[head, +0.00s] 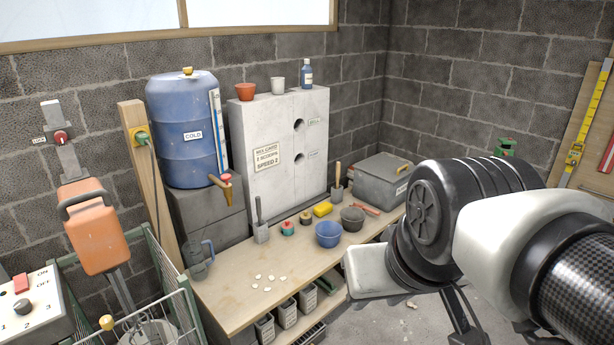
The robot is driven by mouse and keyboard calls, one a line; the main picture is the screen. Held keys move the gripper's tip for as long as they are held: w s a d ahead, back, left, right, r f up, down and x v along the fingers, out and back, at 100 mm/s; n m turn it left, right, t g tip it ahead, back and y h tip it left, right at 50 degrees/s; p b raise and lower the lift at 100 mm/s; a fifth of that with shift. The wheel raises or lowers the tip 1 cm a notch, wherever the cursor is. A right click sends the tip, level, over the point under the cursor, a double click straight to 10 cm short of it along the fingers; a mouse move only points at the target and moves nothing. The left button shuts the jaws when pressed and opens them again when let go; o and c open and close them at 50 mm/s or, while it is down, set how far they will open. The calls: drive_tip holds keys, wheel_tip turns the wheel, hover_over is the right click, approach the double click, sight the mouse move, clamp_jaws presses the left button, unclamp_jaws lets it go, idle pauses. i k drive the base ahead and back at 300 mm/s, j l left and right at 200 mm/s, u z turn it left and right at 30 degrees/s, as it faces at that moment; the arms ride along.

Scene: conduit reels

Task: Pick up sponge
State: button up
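A small yellow block that looks like the sponge (322,209) lies on the wooden workbench (225,290), toward its back. It sits behind the blue bowl (328,234) and beside a small dark round item with an orange top (305,218). My arm fills the right side of the head view, in front of the bench's right end. What seems to be my gripper (466,318) shows as dark thin parts below the arm, right of the bench and apart from the sponge. Its fingertips are not clear, and I cannot tell whether it is open.
A grey bowl (353,218), a red-and-green round item (287,228), trowels (261,220) and white pebbles (268,278) share the bench. A grey toolbox (375,178) stands at the back right. A blue barrel (183,130) and an orange mixer (95,228) stand left. The bench's front middle is clear.

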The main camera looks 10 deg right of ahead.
sight(320, 210)
drive_tip(key=z, duration=0.15)
drive_tip(key=u, duration=2.4)
drive_tip(key=z, duration=2.2)
drive_tip(key=i+l+u, duration=0.6)
drive_tip(key=l+u, duration=0.2)
drive_tip(key=i+l+u, duration=0.1)
drive_tip(key=l, duration=0.25)
drive_tip(key=i+l+u, duration=0.1)
drive_tip(key=l, duration=0.25)
drive_tip(key=i+l, duration=0.25)
drive_tip(key=l, duration=0.15)
drive_tip(key=j+u, duration=0.05)
